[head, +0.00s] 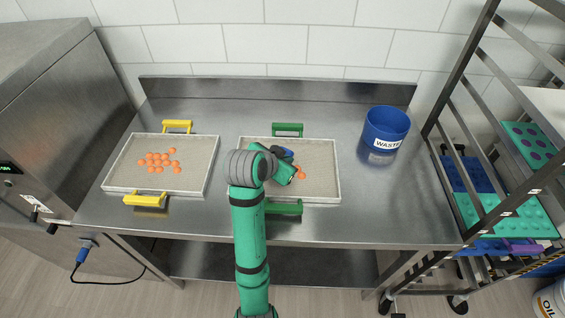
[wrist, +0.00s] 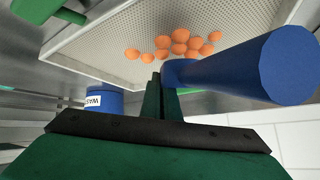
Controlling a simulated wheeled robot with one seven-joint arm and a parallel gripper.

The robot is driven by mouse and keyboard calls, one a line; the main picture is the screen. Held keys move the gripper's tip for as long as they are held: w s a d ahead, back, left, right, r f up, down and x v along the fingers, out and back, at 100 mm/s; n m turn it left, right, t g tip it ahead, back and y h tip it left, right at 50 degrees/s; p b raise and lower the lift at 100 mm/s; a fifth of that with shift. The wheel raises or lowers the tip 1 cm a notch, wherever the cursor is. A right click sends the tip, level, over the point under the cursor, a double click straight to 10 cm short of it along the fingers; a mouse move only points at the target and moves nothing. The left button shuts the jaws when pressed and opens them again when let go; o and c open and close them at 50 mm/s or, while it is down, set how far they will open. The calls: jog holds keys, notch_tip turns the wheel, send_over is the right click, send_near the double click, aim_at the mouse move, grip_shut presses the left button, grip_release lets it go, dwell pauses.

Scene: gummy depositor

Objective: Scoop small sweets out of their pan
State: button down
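A shallow pan with green handles (head: 325,150) sits in the middle of the steel table. A few small orange sweets (head: 302,174) show in it beside my gripper; the wrist view shows several orange sweets (wrist: 180,36) clustered on the perforated pan floor (wrist: 110,35). My gripper (wrist: 163,92) is over this pan, its fingers close together on a thick blue handle (wrist: 245,72). Blue also shows at my gripper (head: 290,166) in the head view. The working end of the blue tool is hidden. I cannot tell whether it holds sweets.
A yellow-handled pan (head: 110,178) with several orange sweets (head: 160,160) lies at left. A blue WASTE bin (head: 386,125) stands at the table's back right. A machine (head: 50,100) stands at far left, a rack of trays (head: 500,180) at right. The table's right front is clear.

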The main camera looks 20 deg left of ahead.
jog(key=shift+a+r, duration=0.15)
jog(key=shift+r, duration=0.95)
jog(key=shift+a+r, duration=0.1)
jog(key=shift+r, duration=1.2)
jog(key=shift+w, duration=0.1)
jog(key=shift+a, duration=0.15)
jog(key=shift+d, duration=0.3)
jog(key=shift+s+a, duration=0.15)
jog(key=shift+s, duration=0.05)
jog(key=shift+w, duration=0.2)
